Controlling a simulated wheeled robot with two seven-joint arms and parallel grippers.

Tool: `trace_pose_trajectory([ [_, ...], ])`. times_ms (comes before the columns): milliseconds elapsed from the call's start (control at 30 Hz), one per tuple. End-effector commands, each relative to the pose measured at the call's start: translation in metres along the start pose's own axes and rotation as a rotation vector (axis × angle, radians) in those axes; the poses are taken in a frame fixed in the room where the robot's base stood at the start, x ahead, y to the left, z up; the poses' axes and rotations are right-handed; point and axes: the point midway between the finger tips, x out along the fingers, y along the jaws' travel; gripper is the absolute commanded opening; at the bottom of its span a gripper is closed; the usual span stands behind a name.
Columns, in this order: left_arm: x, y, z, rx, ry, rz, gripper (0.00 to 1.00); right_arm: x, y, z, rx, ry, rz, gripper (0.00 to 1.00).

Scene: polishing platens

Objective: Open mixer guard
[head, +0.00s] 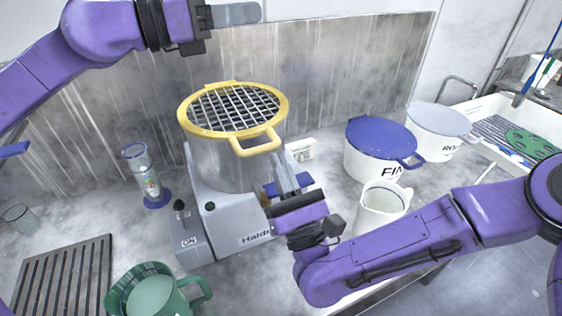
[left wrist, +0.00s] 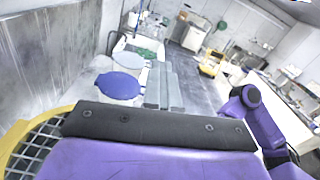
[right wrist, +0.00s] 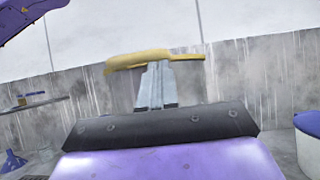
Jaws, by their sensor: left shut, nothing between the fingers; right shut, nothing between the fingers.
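The mixer guard (head: 236,108) is a round yellow ring with a wire grid. It lies flat across the top of the mixer's clear bowl (head: 225,160), and its yellow handle (head: 257,144) sticks out at the front. My right gripper (head: 282,165) is shut and empty, its fingers pointing up just below and right of the handle. In the right wrist view its fingertips (right wrist: 155,68) overlap the yellow edge (right wrist: 140,60); I cannot tell if they touch. My left gripper (head: 250,12) is shut and empty, above the guard, pointing right. The guard's edge shows in the left wrist view (left wrist: 22,140).
A white jug (head: 382,205) is near my right forearm. A glass cylinder (head: 145,175), a switch box (head: 185,235) and a green jug (head: 157,295) are on the left.

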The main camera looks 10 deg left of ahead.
Motion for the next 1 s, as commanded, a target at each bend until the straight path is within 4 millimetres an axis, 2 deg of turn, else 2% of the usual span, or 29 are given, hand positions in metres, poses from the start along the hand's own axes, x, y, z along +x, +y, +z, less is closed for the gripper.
trace_pose_trajectory([
  [200, 0.0, 0.0, 0.0, 0.0, 0.0, 0.0, 0.0, 0.009, 0.0, 0.016, 0.001, -0.001, -0.002, 0.0],
  [433, 0.0, 0.0, 0.0, 0.0, 0.0, 0.0, 0.0, 0.009, 0.0, 0.016, 0.001, 0.0, 0.0, 0.0],
  [467, 0.0, 0.0, 0.0, 0.0, 0.0, 0.0, 0.04, 0.009, 0.0, 0.016, 0.001, 0.0, 0.0, 0.0],
  [500, 0.0, 0.0, 0.0, 0.0, 0.0, 0.0, 0.17, 0.009, 0.0, 0.016, 0.001, 0.0, 0.0, 0.0],
  [567, 0.0, 0.0, 0.0, 0.0, 0.0, 0.0, 0.37, 0.009, 0.0, 0.016, 0.001, 0.0, 0.0, 0.0],
  [600, 0.0, 0.0, 0.0, 0.0, 0.0, 0.0, 0.4, 0.009, 0.0, 0.016, 0.001, 0.0, 0.0, 0.0],
  [867, -0.001, 0.0, 0.0, 0.0, 0.0, 0.0, 0.4, 0.009, 0.0, 0.016, 0.001, 0.0, 0.0, 0.0],
  [1000, -0.018, 0.001, 0.001, -0.001, -0.003, 0.002, 0.4, 0.009, 0.0, 0.016, 0.0, 0.0, 0.0, 0.0],
])
